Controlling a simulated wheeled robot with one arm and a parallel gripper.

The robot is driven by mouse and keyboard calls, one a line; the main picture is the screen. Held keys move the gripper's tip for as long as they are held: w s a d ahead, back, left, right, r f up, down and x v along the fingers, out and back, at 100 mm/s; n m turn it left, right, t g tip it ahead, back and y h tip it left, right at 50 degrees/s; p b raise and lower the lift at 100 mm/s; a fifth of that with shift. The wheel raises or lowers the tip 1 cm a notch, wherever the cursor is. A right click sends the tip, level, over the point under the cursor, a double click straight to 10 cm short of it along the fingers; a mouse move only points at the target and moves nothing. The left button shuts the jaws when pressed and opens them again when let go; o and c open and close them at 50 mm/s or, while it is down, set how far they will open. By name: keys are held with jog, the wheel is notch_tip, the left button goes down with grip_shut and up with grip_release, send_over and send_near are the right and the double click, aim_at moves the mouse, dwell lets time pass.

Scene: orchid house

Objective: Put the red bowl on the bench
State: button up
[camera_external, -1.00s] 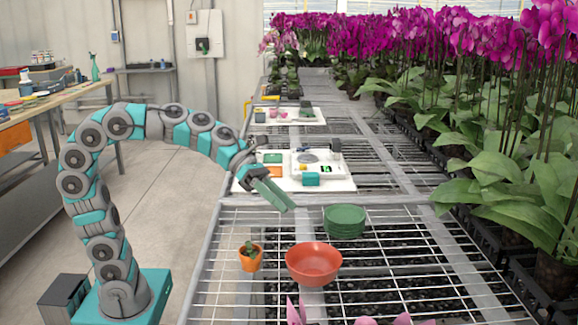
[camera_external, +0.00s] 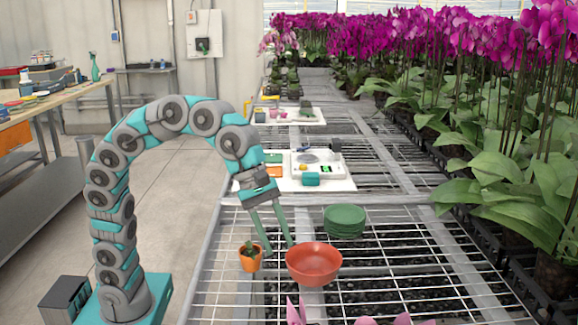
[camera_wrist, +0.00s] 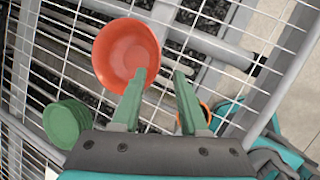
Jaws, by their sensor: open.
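The red bowl (camera_external: 313,265) stands upright on the wire-mesh bench (camera_external: 400,270), right of a small potted plant. My gripper (camera_external: 279,249) is open and points down, with its two green fingers between the pot and the bowl. One finger is close to the bowl's left rim; I cannot tell if it touches. In the wrist view the red bowl (camera_wrist: 127,53) lies ahead of the fingers, and one fingertip of my gripper (camera_wrist: 160,75) overlaps its rim in the picture. Nothing is between the fingers.
A small orange pot (camera_external: 249,260) with a seedling stands just left of the fingers. A stack of green dishes (camera_external: 344,221) stands behind the bowl. A white board (camera_external: 335,184) with a scale lies farther back. Pink blooms (camera_external: 380,320) show at the front edge. Bare mesh lies right of the bowl.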

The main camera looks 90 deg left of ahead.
aim_at(287, 262)
jog(key=shift+w+x, duration=0.2)
jog(key=shift+x, duration=3.35)
jog(key=shift+r, duration=0.1)
grip_shut()
